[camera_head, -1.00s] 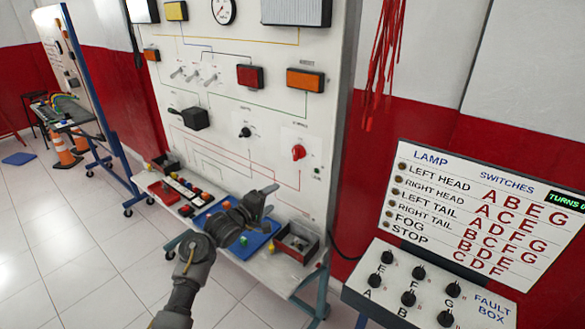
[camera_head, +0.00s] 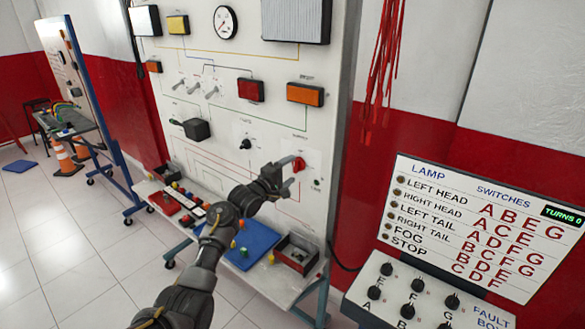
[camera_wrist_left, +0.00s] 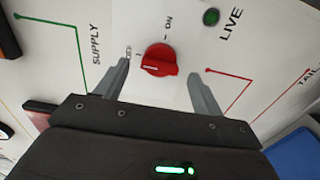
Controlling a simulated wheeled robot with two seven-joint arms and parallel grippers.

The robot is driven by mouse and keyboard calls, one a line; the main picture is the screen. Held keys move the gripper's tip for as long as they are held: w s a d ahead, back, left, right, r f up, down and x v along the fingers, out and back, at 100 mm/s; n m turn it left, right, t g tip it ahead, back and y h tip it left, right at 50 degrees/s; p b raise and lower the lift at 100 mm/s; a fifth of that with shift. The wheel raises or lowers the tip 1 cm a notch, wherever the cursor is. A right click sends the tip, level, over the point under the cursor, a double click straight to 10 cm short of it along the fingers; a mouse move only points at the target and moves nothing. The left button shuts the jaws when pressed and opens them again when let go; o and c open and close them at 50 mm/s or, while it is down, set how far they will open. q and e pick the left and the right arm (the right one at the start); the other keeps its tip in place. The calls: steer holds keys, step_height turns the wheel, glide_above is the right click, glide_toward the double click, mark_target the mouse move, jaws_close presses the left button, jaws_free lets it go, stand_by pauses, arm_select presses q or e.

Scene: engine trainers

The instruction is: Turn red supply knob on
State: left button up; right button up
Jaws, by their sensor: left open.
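The red supply knob (camera_head: 299,164) is on the right part of the white trainer panel (camera_head: 225,130). In the left wrist view the red knob (camera_wrist_left: 159,60) sits beside the word SUPPLY, with a pale pointer line on its face. My left gripper (camera_head: 294,174) is open in front of the panel. In the left wrist view its two fingers (camera_wrist_left: 160,78) lie on either side of the knob, with gaps between each finger and the knob. A green LIVE lamp (camera_wrist_left: 211,17) is near the knob. My right gripper is not in view.
A black knob (camera_head: 245,144) and a dark lever box (camera_head: 197,129) are left of the supply knob. Below is a shelf with a blue mat (camera_head: 258,240) and a parts tray (camera_head: 297,252). A fault box (camera_head: 420,300) stands at right.

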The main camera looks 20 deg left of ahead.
arm_select(q)
steer(key=shift+x, duration=1)
steer(key=shift+a, duration=0.1)
steer(key=c, duration=1)
